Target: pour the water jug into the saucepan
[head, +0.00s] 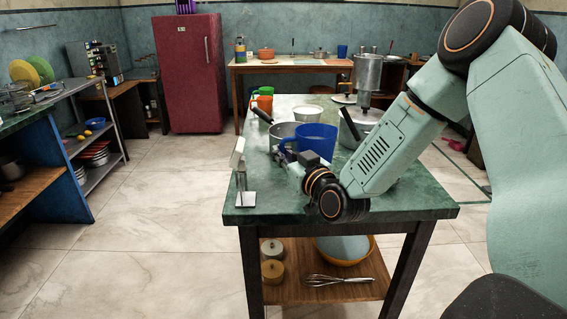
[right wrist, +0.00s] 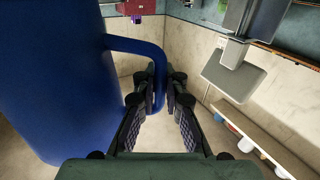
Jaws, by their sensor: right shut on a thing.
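The blue water jug (head: 317,137) shows upright over the green-topped table in the head view. It fills the left side of the right wrist view (right wrist: 60,80). My right gripper (head: 287,152) is at the jug's left side and shut on its handle; in the right wrist view the fingers (right wrist: 160,95) close around the handle from both sides. A silver saucepan (head: 281,130) with a dark handle (head: 262,114) stands just behind the jug, partly hidden by it. Whether the jug touches the table is hidden by my arm. My left gripper is not in view.
Orange and green mugs (head: 264,103) and a white bowl (head: 308,113) stand at the back. The front tabletop (head: 275,205) is clear.

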